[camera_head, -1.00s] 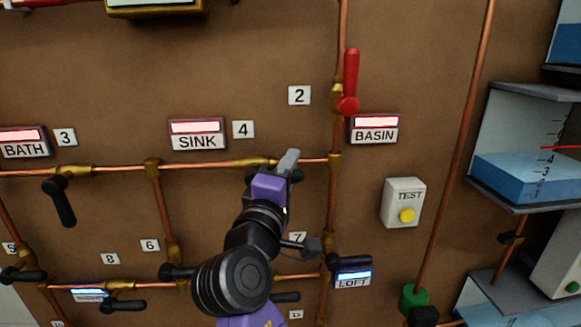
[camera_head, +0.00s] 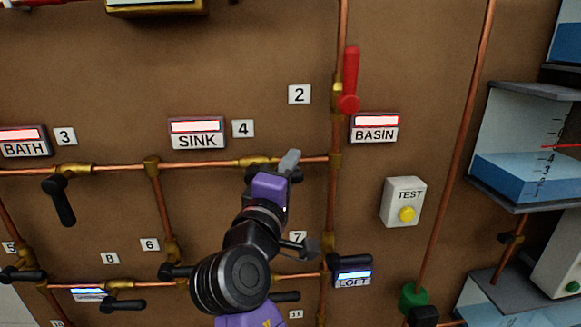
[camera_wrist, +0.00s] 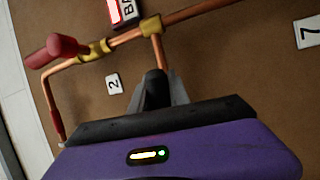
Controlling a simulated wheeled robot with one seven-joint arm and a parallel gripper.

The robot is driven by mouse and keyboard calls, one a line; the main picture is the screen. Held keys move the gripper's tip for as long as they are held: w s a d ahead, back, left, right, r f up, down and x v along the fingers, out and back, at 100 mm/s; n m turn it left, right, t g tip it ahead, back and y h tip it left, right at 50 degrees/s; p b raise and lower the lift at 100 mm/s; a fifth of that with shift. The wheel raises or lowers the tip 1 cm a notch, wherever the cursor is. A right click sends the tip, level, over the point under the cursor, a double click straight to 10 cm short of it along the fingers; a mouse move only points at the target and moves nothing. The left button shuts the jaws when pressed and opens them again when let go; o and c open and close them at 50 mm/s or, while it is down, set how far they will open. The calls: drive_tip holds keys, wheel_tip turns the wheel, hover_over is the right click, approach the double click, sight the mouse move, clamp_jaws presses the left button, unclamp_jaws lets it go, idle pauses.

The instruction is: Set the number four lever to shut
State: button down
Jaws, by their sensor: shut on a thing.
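The number four tag (camera_head: 243,128) is on the brown wall to the right of the SINK sign (camera_head: 197,133), whose lit strip is pale with a red edge. Below it, a brass valve body (camera_head: 255,161) sits on the horizontal copper pipe. My gripper (camera_head: 288,162) is at the pipe just right of this valve and hides most of its lever. In the wrist view, my gripper (camera_wrist: 157,92) is shut on a dark lever handle (camera_wrist: 155,85) between its grey fingers. The handle's exact angle is hard to tell.
A red lever (camera_head: 350,80) stands upright on the vertical pipe, up and right of my gripper. A black lever (camera_head: 61,200) hangs at the left. The TEST box (camera_head: 403,202) is to the right. Other black levers lie below my arm.

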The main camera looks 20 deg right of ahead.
drive_tip(key=w+a+f+m+g+y+b, duration=0.2)
drive_tip(key=a+f+m+y, duration=0.4)
drive_tip(key=m, duration=0.8)
drive_tip(key=shift+f+g+y+b, duration=0.4)
drive_tip(key=shift+f+g+b, duration=0.2)
drive_tip(key=shift+b, duration=0.15)
drive_tip(key=shift+a, duration=0.1)
drive_tip(key=c, duration=1.3)
unclamp_jaws()
drive_tip(key=shift+o, duration=0.2)
drive_tip(key=shift+r, duration=0.1)
drive_tip(key=v, duration=0.7)
drive_tip(key=shift+s+a, duration=0.15)
drive_tip(key=shift+s, duration=0.2)
drive_tip(key=shift+r, duration=0.1)
